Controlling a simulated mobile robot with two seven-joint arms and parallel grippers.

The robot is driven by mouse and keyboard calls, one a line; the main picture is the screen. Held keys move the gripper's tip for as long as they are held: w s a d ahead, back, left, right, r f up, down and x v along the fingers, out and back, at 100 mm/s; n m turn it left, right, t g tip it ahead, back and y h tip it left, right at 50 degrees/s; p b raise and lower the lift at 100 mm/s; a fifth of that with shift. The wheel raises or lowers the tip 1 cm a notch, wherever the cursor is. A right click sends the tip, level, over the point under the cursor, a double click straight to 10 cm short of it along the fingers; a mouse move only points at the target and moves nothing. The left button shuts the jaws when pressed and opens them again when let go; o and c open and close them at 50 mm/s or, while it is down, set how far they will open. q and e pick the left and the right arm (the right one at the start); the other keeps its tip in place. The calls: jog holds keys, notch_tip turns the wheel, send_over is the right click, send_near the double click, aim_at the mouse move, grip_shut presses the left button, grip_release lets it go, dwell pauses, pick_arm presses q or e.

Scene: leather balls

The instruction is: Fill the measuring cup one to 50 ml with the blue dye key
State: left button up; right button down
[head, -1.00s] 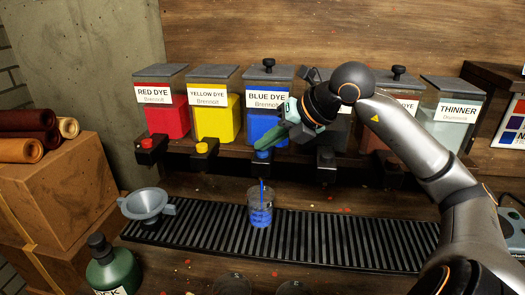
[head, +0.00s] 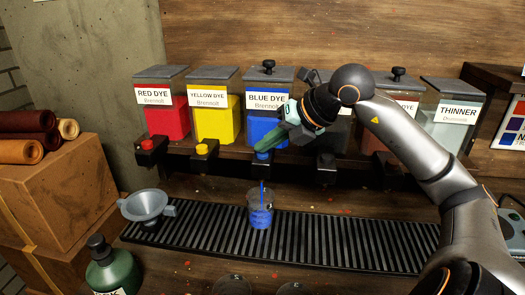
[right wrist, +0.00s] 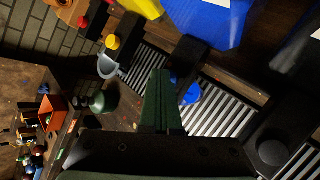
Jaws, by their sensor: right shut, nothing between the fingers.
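The blue dye container (head: 268,127), with its label and a dark lid, stands on the wooden shelf. Its blue key (head: 263,155) sits on the black tap block below it. My right gripper (head: 266,146) is shut and empty, with its green fingertips at the blue key; I cannot tell whether they touch it. The clear measuring cup (head: 260,214) stands on the ribbed drip tray (head: 330,238) under the blue tap. Blue liquid shows in it, and a blue stream runs down into it. In the right wrist view the cup (right wrist: 191,95) shows partly behind the green fingers (right wrist: 160,102). My left gripper is out of view.
Red (head: 168,115), yellow (head: 213,120) and thinner (head: 449,122) containers stand along the same shelf. A grey funnel (head: 146,204) lies at the tray's left end. A green bottle (head: 112,268) stands at front left. The tray right of the cup is clear.

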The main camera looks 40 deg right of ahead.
aim_at(267, 159)
dwell(0.6)
jog(key=shift+r+p, duration=0.7)
jog(key=shift+r, duration=0.25)
notch_tip(267, 159, up, 5)
jog(key=p, duration=0.4)
jog(key=shift+d, duration=0.1)
dwell(0.5)
